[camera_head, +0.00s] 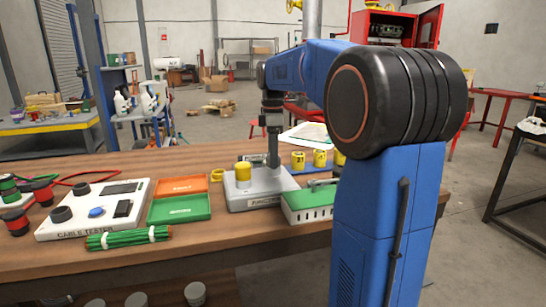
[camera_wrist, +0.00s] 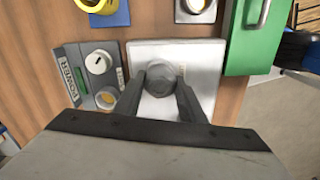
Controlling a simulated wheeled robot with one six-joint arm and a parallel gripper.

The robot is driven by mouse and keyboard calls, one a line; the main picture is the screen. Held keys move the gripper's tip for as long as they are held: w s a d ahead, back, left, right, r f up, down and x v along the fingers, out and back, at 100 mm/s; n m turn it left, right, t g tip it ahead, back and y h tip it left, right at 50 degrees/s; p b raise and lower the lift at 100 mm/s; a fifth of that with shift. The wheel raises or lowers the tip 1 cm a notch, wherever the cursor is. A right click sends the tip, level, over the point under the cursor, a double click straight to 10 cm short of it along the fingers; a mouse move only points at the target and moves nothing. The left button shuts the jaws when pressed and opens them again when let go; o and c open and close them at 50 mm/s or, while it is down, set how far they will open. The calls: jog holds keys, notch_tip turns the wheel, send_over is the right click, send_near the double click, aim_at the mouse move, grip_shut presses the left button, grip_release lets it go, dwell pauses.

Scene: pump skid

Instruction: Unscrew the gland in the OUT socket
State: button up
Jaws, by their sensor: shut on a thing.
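The pale grey junction box (camera_head: 258,200) stands on the workbench; it also shows in the wrist view (camera_wrist: 205,60). My gripper (camera_head: 273,162) points straight down over the right part of the box. In the wrist view my gripper's two dark fingers (camera_wrist: 160,88) are shut on a grey round gland (camera_wrist: 161,76) at the box's top. The fingers hide its sides, and I cannot tell how deep it sits. A yellow cap-like piece (camera_head: 243,173) stands on the left part of the box in the head view.
A green case (camera_head: 308,205) with a handle stands close to the right of the box. Green (camera_head: 180,208) and orange (camera_head: 181,184) trays and a cable tester (camera_head: 95,208) lie to the left. Yellow pieces (camera_head: 320,158) stand behind. A POWER panel (camera_wrist: 70,82) shows in the wrist view.

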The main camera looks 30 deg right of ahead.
jog(key=n, duration=0.9)
dwell(0.3)
jog(key=o, duration=1.1)
jog(key=m, duration=0.4)
jog(key=shift+m, duration=2.7)
